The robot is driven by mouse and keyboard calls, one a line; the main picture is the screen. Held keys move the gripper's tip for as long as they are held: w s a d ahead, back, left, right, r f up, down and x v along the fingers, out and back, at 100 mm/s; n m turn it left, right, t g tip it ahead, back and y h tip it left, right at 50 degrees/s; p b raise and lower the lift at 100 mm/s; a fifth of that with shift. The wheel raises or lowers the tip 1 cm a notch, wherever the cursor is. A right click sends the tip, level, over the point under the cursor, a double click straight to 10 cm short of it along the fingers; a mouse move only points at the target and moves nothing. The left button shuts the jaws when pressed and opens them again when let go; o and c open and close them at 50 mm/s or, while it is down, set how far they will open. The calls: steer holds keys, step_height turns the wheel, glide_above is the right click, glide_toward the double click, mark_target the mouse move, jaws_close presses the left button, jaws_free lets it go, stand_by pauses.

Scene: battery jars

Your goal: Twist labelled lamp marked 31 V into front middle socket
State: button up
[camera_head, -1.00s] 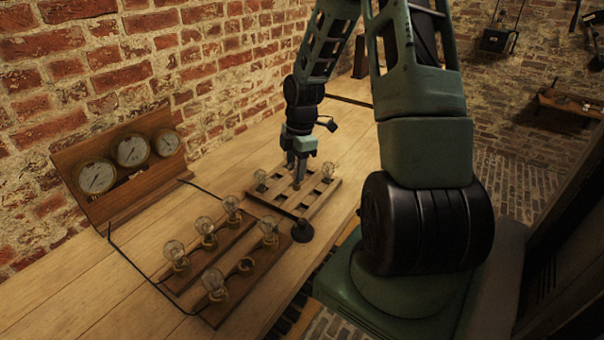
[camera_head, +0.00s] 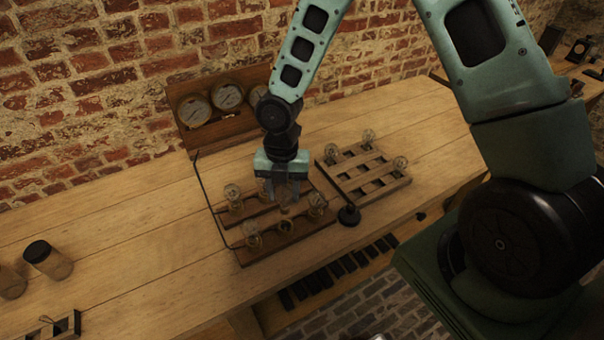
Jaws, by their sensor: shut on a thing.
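My gripper (camera_head: 283,197) points down over the socket boards, shut on a glass lamp whose base shows faintly between the fingers. The lamp's label cannot be read. The lamp is right over the front middle socket (camera_head: 285,225), upright as far as I can tell; whether its base touches the socket is unclear. On the front board (camera_head: 268,253), a lamp stands in the left socket (camera_head: 252,237) and another in the right socket (camera_head: 316,206). On the back board, a lamp (camera_head: 233,196) stands at the left; my gripper hides most of the rest.
A slatted wooden rack (camera_head: 372,197) with a few lamps (camera_head: 400,165) stands to the right. A dark round-based object (camera_head: 348,215) sits between boards and rack. A gauge panel (camera_head: 222,130) stands behind. Dark-lidded jars (camera_head: 47,262) stand at left. The bench between is clear.

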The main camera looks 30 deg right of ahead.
mark_target(284, 213)
steer(key=shift+a+f+b, duration=0.1)
steer(key=shift+f+b, duration=2.45)
steer(key=shift+f, duration=0.05)
steer(key=shift+s+f+b, duration=0.1)
steer(key=shift+f+b, duration=0.25)
steer(key=shift+f, duration=0.85)
steer(key=m, duration=0.4)
steer(key=shift+f+b, duration=0.1)
steer(key=shift+b, duration=0.25)
steer(key=shift+m+t, duration=0.3)
steer(key=shift+m, duration=0.9)
steer(key=shift+m+y+b, duration=0.3)
steer(key=shift+m+b, duration=0.15)
steer(key=shift+m, duration=0.65)
steer(key=m, duration=0.4)
steer(key=shift+t+b, duration=0.4)
